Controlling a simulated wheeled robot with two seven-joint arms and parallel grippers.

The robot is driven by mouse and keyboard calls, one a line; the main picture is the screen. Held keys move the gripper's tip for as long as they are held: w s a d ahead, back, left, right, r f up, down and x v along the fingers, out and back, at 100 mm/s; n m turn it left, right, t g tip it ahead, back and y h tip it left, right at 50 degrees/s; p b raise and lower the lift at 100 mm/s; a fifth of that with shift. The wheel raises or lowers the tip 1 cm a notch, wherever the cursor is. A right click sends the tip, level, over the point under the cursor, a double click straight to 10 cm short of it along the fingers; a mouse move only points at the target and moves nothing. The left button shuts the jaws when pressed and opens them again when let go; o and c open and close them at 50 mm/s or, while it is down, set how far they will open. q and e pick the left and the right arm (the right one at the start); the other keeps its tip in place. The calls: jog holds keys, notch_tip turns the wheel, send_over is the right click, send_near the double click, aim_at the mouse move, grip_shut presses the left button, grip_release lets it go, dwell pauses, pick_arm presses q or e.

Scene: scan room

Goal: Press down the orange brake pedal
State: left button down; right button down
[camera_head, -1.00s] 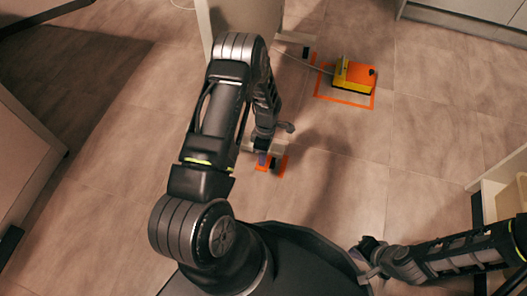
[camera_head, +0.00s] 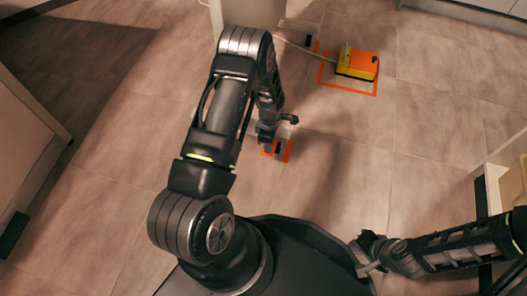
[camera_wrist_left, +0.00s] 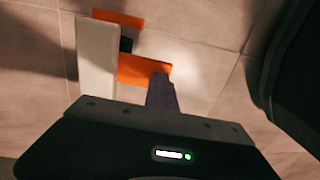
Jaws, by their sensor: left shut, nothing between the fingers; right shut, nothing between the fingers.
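Two orange plates with a black piece between them sit low near the floor; I take them for the orange brake pedal (camera_head: 287,151). In the left wrist view the pedal (camera_wrist_left: 141,70) lies beside a white bar. My left gripper (camera_head: 267,144) is shut and empty. Its dark fingertips (camera_wrist_left: 160,92) overlap the near orange plate's edge in the wrist view; I cannot tell whether they touch it. The left arm hides part of the pedal in the head view. My right gripper (camera_head: 364,260) is shut and empty at the lower right, far from the pedal.
A yellow and orange foot-pedal box (camera_head: 357,64) with a cable stands inside an orange floor outline at the upper right. A white cabinet or column (camera_head: 253,14) stands at the top. A shelf edge is at the right.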

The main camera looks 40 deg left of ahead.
pick_arm(q)
jog(key=shift+s+f, duration=0.1)
jog(key=shift+f, duration=0.25)
jog(key=shift+s+f, duration=0.15)
pick_arm(e)
jog(key=shift+s+f, duration=0.25)
jog(key=shift+s, duration=0.1)
pick_arm(q)
jog(key=shift+r, duration=0.2)
pick_arm(e)
jog(key=shift+r, duration=0.1)
pick_arm(q)
jog(key=shift+r+p, duration=0.5)
jog(key=shift+r, duration=0.2)
pick_arm(e)
jog(key=shift+r, duration=0.5)
